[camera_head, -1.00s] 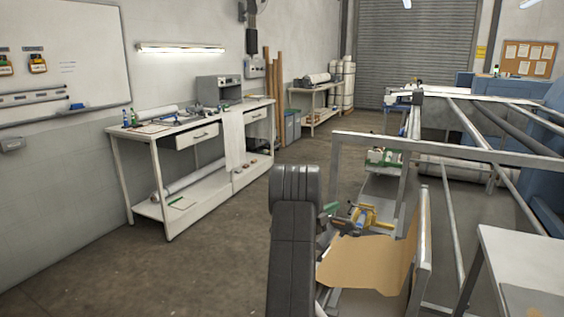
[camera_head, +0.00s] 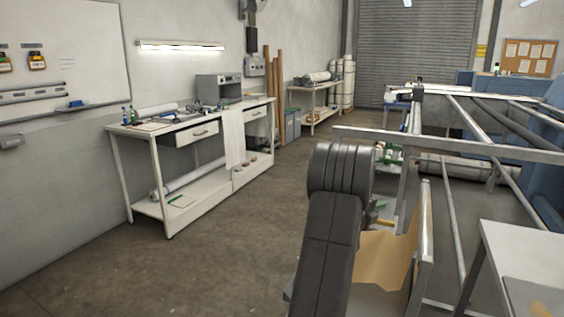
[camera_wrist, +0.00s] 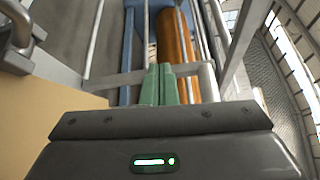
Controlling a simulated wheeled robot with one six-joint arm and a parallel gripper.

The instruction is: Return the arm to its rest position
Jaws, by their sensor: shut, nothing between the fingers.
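My gripper (camera_wrist: 159,84) shows in the wrist view as two green fingers side by side, shut with nothing between them. The fingertips point at a grey crossbar and an orange cylinder (camera_wrist: 176,50), apparently beyond them; the exact gap cannot be told. In the head view my dark arm (camera_head: 333,225) stands bent at the lower middle, and it hides most or all of my gripper there.
A tan panel (camera_head: 384,258) stands just right of my arm. A grey metal frame (camera_head: 450,147) spans the right side, with a pale table (camera_head: 525,258) at the lower right. A workbench (camera_head: 190,127) stands along the left wall. The floor between is clear.

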